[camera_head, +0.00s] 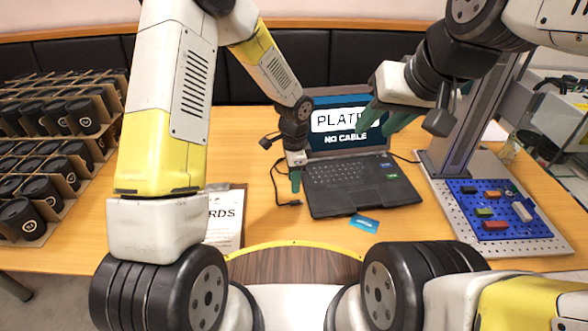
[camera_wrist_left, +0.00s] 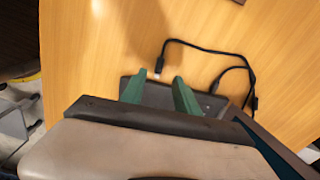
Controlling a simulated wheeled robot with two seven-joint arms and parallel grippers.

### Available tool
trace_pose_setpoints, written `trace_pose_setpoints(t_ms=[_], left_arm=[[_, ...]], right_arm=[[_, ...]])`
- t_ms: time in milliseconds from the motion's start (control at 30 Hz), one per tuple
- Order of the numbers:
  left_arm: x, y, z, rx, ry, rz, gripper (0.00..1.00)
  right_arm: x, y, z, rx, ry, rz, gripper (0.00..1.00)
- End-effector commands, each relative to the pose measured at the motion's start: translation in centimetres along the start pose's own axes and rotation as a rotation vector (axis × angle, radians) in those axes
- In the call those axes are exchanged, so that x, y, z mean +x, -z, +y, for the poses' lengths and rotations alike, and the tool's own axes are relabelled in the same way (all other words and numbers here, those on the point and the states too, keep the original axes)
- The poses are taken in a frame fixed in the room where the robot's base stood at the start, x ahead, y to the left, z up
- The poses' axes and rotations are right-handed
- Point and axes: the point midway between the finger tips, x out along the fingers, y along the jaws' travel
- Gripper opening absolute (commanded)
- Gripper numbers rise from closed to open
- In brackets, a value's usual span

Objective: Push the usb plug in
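The black laptop (camera_head: 360,185) stands open on the wooden table, its screen reading "NO CABLE". A black cable lies on the table at its left side, and its USB plug (camera_head: 292,203) is loose beside the laptop's left edge. The left wrist view shows the plug (camera_wrist_left: 159,66) lying just beyond my fingertips, apart from them. My left gripper (camera_head: 295,182) points down by the laptop's left edge; its green fingers (camera_wrist_left: 158,92) are apart with nothing gripped. My right gripper (camera_head: 378,122) is raised in front of the screen, green fingers apart and empty.
A laser marker base (camera_head: 545,240) with a blue plate (camera_head: 470,226) and several coloured blocks stands at right. A blue card (camera_head: 364,223) lies before the laptop. A clipboard (camera_head: 237,226) lies at left front. Several black cups (camera_head: 22,218) fill racks at far left.

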Motion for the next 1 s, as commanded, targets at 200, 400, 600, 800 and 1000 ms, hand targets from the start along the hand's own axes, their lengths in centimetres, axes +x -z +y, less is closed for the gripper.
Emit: trace_pose_setpoints(t_ms=[200, 400, 600, 800, 1000], left_arm=[[2.7, 0.1, 0.2, 0.009, -0.005, -0.002, 0.37], [5.9, 0.1, 0.1, 0.007, -0.004, -0.002, 0.37], [7.6, 0.1, 0.1, 0.004, -0.002, 0.0, 0.37], [7.9, 0.1, 0.0, 0.004, -0.001, 0.0, 0.37], [7.9, 0.1, 0.0, 0.004, -0.001, 0.0, 0.18]], right_arm=[[0.0, 0.0, 0.0, 0.0, 0.0, 0.0, 0.36], [0.0, 0.0, 0.0, 0.0, 0.0, 0.0, 0.36], [0.0, 0.0, 0.0, 0.0, 0.0, 0.0, 0.36], [0.0, 0.0, 0.0, 0.0, 0.0, 0.0, 0.36], [0.0, 0.0, 0.0, 0.0, 0.0, 0.0, 0.36]])
